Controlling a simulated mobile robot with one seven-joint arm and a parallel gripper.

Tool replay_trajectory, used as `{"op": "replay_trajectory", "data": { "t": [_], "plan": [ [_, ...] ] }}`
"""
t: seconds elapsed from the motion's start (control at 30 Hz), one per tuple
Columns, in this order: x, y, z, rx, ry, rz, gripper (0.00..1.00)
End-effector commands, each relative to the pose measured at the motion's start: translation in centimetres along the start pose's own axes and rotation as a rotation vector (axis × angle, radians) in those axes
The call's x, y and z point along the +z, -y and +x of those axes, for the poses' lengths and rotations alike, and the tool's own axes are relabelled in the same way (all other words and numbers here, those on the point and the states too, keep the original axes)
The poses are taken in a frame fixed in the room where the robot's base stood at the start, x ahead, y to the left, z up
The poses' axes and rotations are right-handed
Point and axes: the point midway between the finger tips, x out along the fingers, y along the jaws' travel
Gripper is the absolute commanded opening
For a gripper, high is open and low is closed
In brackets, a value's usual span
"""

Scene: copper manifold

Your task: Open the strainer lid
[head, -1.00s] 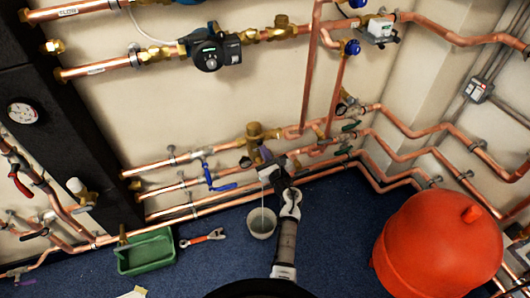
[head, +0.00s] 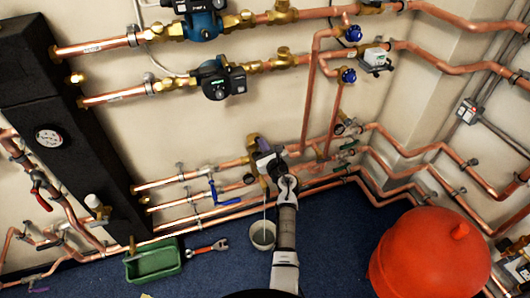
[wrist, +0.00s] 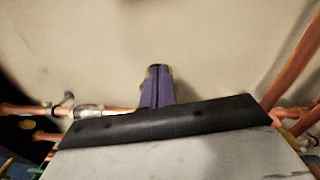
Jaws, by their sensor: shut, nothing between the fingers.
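The brass strainer (head: 252,144) sits on the lower copper pipes in the head view. My arm and gripper cover much of it, so I cannot tell whether its lid is open. My gripper (head: 262,148) is in front of the brass body in the head view, and I cannot tell whether it touches it. The purple fingers of my gripper (wrist: 157,86) are together and empty in the wrist view, against the pale wall. The strainer does not show clearly in the wrist view.
A bucket (head: 263,236) stands on the blue floor below, with a thin pale line running down into it. A blue-handled valve (head: 213,192) is left of the strainer. A green tray (head: 153,262) and a wrench (head: 207,248) lie left. A red tank (head: 425,258) stands right.

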Motion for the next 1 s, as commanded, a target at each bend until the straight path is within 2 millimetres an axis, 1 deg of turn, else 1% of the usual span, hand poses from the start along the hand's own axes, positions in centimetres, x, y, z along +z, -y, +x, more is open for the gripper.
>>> {"op": "replay_trajectory", "data": {
  "t": [0.03,0.2,0.5,0.7,1.0],
  "plan": [
    [0.6,0.1,0.5,0.001,0.002,-0.003,0.0],
    [1.4,0.3,2.0,0.001,0.001,-0.002,0.0],
    [2.3,0.6,4.2,0.001,0.0,-0.001,0.0],
    [2.6,0.7,4.9,0.001,0.0,-0.001,0.0],
    [2.6,0.7,5.0,0.0,0.0,0.0,0.0]
  ]
}}
